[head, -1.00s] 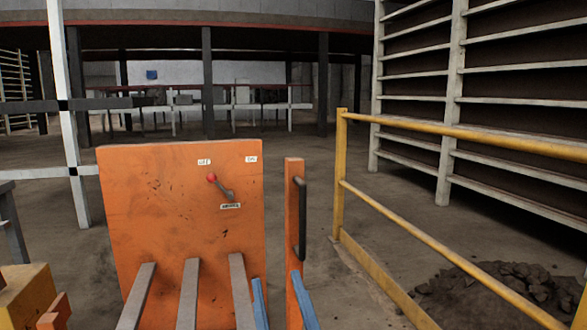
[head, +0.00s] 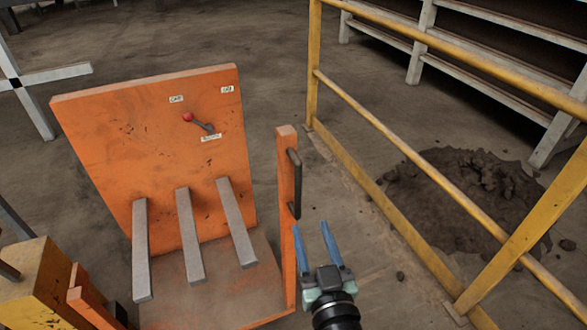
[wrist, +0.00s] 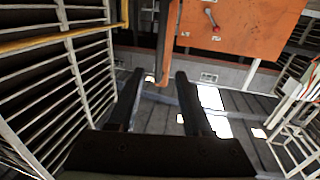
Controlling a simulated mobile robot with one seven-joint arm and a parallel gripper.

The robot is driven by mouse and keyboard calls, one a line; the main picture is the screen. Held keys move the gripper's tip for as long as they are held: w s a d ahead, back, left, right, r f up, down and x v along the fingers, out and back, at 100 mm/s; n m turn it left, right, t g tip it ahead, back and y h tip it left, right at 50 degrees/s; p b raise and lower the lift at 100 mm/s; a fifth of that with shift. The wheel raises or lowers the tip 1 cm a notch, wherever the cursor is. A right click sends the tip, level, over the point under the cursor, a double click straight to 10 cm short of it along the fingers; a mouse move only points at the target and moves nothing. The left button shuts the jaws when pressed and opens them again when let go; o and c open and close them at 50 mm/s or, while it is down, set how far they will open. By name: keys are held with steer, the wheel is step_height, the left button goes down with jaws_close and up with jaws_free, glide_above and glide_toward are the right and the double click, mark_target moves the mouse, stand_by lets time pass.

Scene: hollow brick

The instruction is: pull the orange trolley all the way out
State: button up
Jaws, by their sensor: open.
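The orange trolley (head: 160,150) stands in front of me, with a tall upright panel, a low base and several grey bars. A red-knobbed lever (head: 200,122) with small labels is on its panel. At its right is an orange post (head: 286,200) with a black vertical handle (head: 294,182). My gripper (head: 311,227) is open and empty, just below and right of the handle, with blue fingers pointing up toward it. In the wrist view, the post (wrist: 163,45) shows beyond and between the open fingers. No contact with the handle is visible.
A yellow railing (head: 420,168) runs close along the right, with a heap of dark rubble (head: 470,195) behind it. A yellow block (head: 38,285) is at lower left. Pale shelving (head: 425,45) stands at upper right. Open floor lies behind the trolley.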

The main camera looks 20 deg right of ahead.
mark_target(299, 190)
steer(key=w, duration=0.4)
steer(key=w+d, duration=0.1)
steer(key=w, duration=0.3)
steer(key=w+d+p, duration=0.1)
steer(key=w, duration=0.3)
steer(key=shift+w, duration=0.2)
steer(key=shift+c, duration=0.3)
jaws_close()
stand_by(0.8)
